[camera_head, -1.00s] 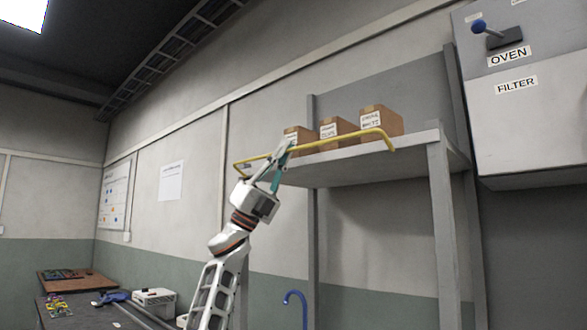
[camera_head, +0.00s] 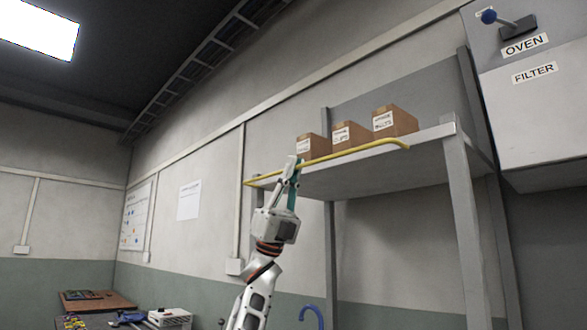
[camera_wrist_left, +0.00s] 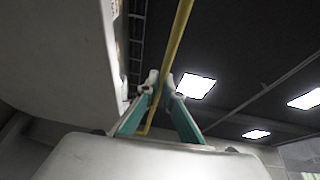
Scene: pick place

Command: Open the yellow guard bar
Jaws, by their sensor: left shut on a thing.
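The yellow guard bar (camera_head: 355,151) runs along the front edge of the shelf (camera_head: 365,177) in the head view, with bent ends. My left gripper (camera_head: 294,167) reaches up from below and is shut on the bar left of its middle. In the left wrist view, the bar (camera_wrist_left: 176,45) passes between the teal fingers, and the fingertips (camera_wrist_left: 163,84) close around it. The exact contact is small and partly hidden. My right gripper is in neither view.
Three cardboard boxes stand on the shelf behind the bar: left (camera_head: 313,147), middle (camera_head: 350,135) and right (camera_head: 395,121). A grey oven and filter cabinet (camera_head: 540,95) hangs at the right.

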